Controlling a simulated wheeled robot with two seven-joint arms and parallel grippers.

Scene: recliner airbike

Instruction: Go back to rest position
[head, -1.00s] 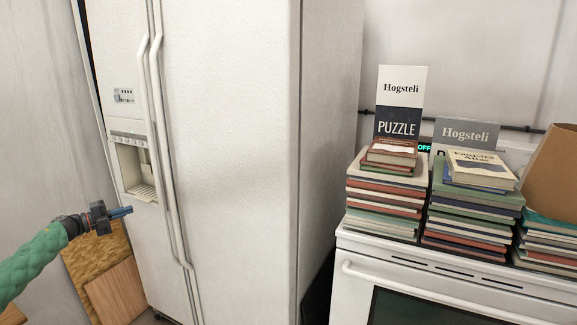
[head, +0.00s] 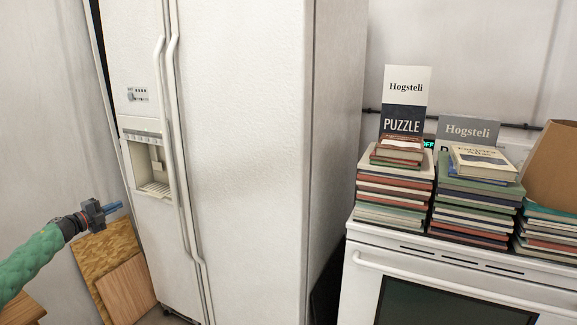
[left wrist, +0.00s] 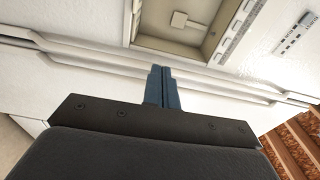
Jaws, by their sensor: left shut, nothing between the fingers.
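My left gripper (head: 113,208) is at the left of the head view, on a green-sleeved arm, with its blue fingers together and empty. It is held in the air in front of the white fridge (head: 240,150), left of the water dispenser (head: 152,165). In the left wrist view the shut blue fingers (left wrist: 162,88) point toward the fridge front, and the dispenser recess (left wrist: 180,25) shows beyond them. I cannot tell the exact gap to the fridge. My right gripper is in neither view.
A white stove (head: 455,265) stands right of the fridge, with several stacks of books (head: 392,190) and a brown box (head: 552,165) on top. Wooden boards (head: 125,290) lean against the left wall by the fridge. A wooden edge (head: 22,310) shows at bottom left.

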